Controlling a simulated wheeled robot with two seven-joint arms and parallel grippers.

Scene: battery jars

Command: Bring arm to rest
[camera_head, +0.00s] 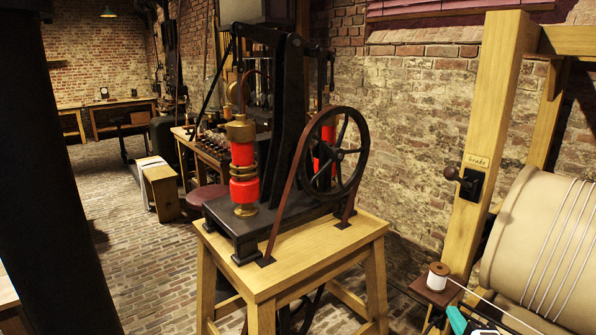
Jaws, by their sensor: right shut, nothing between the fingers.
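My right gripper (460,318) shows only in part at the bottom right edge, as teal and dark pieces. It is shut and empty. It sits below the big pale drum (528,240) and just right of a white spool (438,277). A white thread runs from the spool down to the right, passing close to the gripper; I cannot tell whether they touch. The rest of the right arm is out of the picture. My left gripper is not in view.
A wooden stand (285,272) holds a black machine with red cylinders and a spoked wheel (338,152). A wooden post (485,140) carries a lever labelled "brake" (470,183). Open brick floor (150,265) lies to the left.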

